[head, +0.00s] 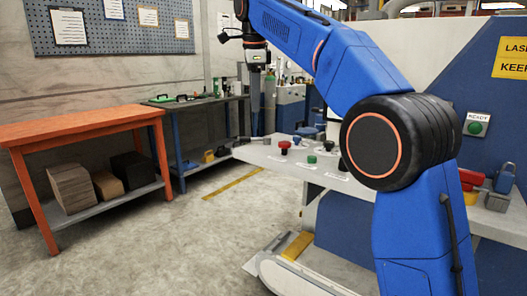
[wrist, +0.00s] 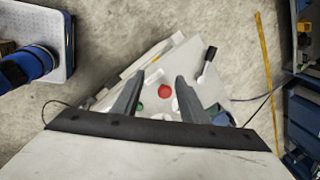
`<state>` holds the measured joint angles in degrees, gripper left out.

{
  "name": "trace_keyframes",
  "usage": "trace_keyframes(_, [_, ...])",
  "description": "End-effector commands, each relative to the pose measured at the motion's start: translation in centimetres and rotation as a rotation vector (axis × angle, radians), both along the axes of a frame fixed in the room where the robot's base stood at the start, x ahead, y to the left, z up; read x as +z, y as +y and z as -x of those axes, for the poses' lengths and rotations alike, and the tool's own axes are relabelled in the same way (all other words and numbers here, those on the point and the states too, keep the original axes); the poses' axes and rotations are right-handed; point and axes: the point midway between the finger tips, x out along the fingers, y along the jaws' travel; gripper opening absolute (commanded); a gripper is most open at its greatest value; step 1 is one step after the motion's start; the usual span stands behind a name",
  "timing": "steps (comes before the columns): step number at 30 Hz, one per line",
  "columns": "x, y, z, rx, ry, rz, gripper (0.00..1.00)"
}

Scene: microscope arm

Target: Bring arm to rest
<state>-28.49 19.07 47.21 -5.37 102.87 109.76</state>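My gripper (wrist: 158,76) shows in the wrist view with its two dark fingers well apart and nothing seen held between them. It points down over a pale table. A black-handled lever (wrist: 207,62) stands to the upper right of the fingers. In the head view, my blue arm reaches up and left, with its hand hanging at the upper middle. I cannot make out a microscope arm clearly; my arm hides part of the table.
In the head view, the table (head: 268,158) carries a red knob (head: 284,147), a green button (head: 311,159) and labels. A green READY button (head: 475,127) is on the panel at right. An orange bench (head: 80,128) stands at left.

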Motion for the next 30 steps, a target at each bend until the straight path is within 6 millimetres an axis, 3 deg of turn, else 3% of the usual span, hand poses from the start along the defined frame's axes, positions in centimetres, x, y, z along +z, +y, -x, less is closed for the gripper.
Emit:
trace_keyframes(8, [-0.1, -4.3, 2.1, 0.122, -0.017, 0.021, 0.39])
trace_keyframes(14, [-1.1, -9.3, 5.2, 0.277, -0.039, 0.052, 0.39])
trace_keyframes(23, [-4.6, -16.3, 11.3, 0.519, -0.075, 0.111, 0.39])
trace_keyframes(30, [-8.9, -21.1, 17.1, 0.707, -0.103, 0.165, 0.39])
